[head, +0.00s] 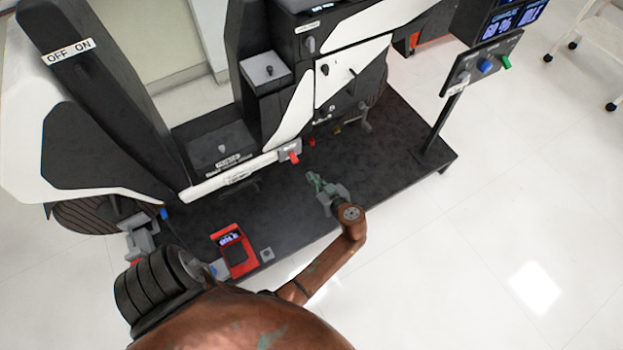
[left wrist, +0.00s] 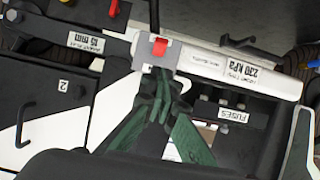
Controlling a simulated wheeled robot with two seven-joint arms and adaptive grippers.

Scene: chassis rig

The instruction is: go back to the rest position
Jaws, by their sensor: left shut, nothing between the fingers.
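My left gripper (head: 312,178) is at the end of my brown arm, over the dark platform in the head view. Its green fingers (left wrist: 163,98) are together in the left wrist view, with nothing seen between them. The fingertips point toward a grey block with a red lever (head: 294,158) on the chassis edge. The red lever also shows in the left wrist view (left wrist: 160,47), just beyond the fingertips. In the head view a small gap shows between fingertips and lever. My right gripper is not in view.
The dark platform (head: 400,165) carries the black and white chassis. A red device with a screen (head: 233,250) lies near its front edge. A post with a button panel (head: 482,66) stands at the right. White floor (head: 520,220) is open at the right.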

